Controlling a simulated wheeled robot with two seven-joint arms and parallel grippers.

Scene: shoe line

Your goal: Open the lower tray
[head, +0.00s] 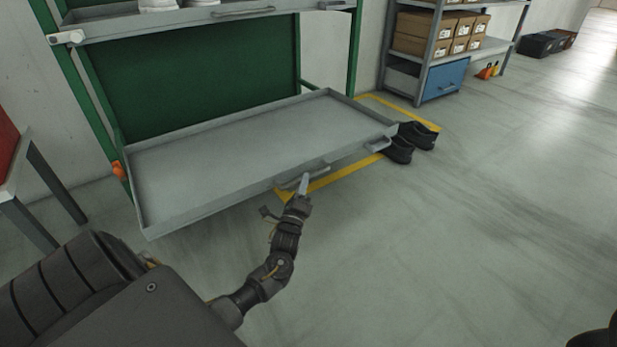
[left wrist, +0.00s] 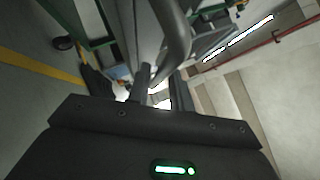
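The lower tray (head: 235,150) is a wide, shallow, empty grey metal tray. It sticks out from the green rack toward me. Its front edge carries a grey bar handle (head: 318,170). My left gripper (head: 304,183) is at this handle, with its fingertips touching or very close to it. In the left wrist view the curved handle bar (left wrist: 175,35) is large and close in front of the fingers. I cannot tell whether the fingers are closed on it. My right gripper is not in view.
An upper tray (head: 215,15) with pale items sits above on the green rack. Black shoes (head: 400,148) are on the floor by the tray's right corner, near yellow floor tape (head: 345,174). A shelf with boxes (head: 440,35) and a blue bin (head: 443,80) stands behind. The floor at right is clear.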

